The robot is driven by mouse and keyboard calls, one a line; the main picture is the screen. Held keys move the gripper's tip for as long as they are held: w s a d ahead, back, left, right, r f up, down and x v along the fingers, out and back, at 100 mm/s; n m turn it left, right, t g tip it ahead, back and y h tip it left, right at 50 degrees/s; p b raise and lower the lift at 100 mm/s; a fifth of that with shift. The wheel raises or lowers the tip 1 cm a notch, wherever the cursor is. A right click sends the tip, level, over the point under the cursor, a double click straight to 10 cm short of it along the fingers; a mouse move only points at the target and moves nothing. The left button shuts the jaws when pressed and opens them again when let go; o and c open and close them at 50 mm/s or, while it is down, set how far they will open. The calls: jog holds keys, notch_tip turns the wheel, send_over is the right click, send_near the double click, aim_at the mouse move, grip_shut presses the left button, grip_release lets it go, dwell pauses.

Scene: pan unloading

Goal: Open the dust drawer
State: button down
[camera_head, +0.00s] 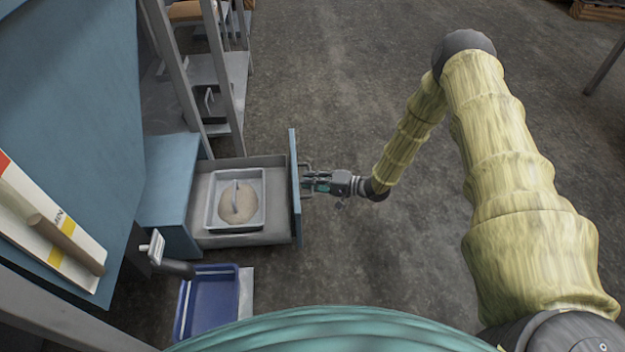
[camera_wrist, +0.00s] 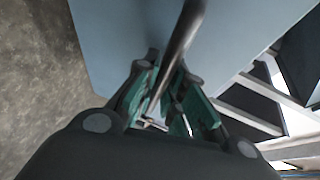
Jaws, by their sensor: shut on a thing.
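The dust drawer (camera_head: 272,232) is pulled out from the blue cabinet (camera_head: 170,180) in the head view. Its blue front panel (camera_head: 295,185) stands well clear of the cabinet. A pale rectangular pan (camera_head: 257,220) with a handle and a mound of light dust (camera_head: 237,203) sits inside the drawer. My gripper (camera_head: 306,181) is at the outer side of the front panel, shut on the drawer handle. In the wrist view, the grey handle bar (camera_wrist: 186,30) runs between my gripper's fingers (camera_wrist: 165,100), in front of the blue panel (camera_wrist: 120,40).
A blue tray (camera_head: 212,305) lies in front of the drawer, at lower left. A grey shelf rack (camera_head: 185,95) with a dark pan (camera_head: 209,104) stands behind it. The floor right of the drawer is clear apart from my arm.

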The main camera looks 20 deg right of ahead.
jog(key=shift+d, duration=0.3)
jog(key=c, duration=1.5)
grip_release()
jog(key=v, duration=1.2)
